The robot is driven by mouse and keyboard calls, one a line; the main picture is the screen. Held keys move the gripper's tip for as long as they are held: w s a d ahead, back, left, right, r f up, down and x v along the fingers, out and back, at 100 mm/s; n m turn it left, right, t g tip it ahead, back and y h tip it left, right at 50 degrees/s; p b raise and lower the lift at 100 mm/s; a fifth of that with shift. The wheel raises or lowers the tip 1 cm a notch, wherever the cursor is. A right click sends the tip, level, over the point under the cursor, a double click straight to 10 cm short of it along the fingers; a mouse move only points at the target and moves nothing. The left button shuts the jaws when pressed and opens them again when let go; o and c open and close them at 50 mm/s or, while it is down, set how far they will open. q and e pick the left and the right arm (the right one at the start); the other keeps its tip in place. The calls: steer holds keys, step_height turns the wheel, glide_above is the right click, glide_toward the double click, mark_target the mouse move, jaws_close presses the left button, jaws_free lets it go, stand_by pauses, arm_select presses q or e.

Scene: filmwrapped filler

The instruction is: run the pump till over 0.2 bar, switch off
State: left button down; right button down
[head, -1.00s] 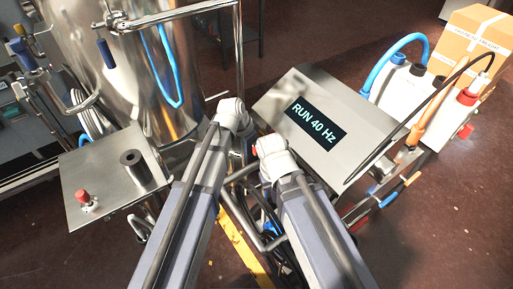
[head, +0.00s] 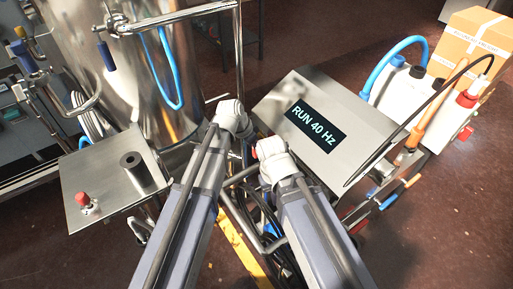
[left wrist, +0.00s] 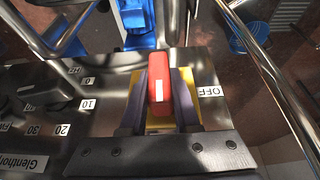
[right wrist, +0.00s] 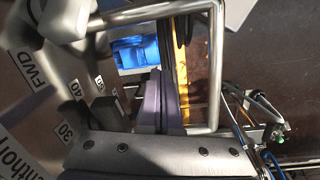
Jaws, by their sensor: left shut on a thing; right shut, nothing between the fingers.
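The steel control box (head: 345,95) shows "RUN 40 Hz" on its display (head: 316,126) in the head view. In the left wrist view my left gripper (left wrist: 160,98) is shut on a red switch handle (left wrist: 157,70) with a white mark, over a yellow plate; an "OFF" label (left wrist: 210,92) lies to its right. In the right wrist view my right gripper (right wrist: 160,100) is shut and empty, beside a black knob (right wrist: 108,108) with a numbered scale. Both grippers' fingers are hidden in the head view. A blue body (right wrist: 138,52), perhaps the pump motor, shows beyond. I see no pressure reading.
A shiny steel tank (head: 140,65) stands at the back left. A steel plate (head: 105,180) with a red-topped button (head: 83,199) is at left. White canisters (head: 400,85) with hoses and a cardboard box (head: 475,45) stand at right. Steel tubing runs close around both grippers.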

arm_select(q)
steer(key=shift+w+g, duration=0.15)
steer(key=shift+g, duration=0.15)
steer(key=c, duration=0.6)
jaws_free()
steer(key=shift+c, duration=0.2)
steer(key=p+v, duration=0.7)
steer(key=v, duration=0.1)
steer(key=shift+a+f, duration=0.15)
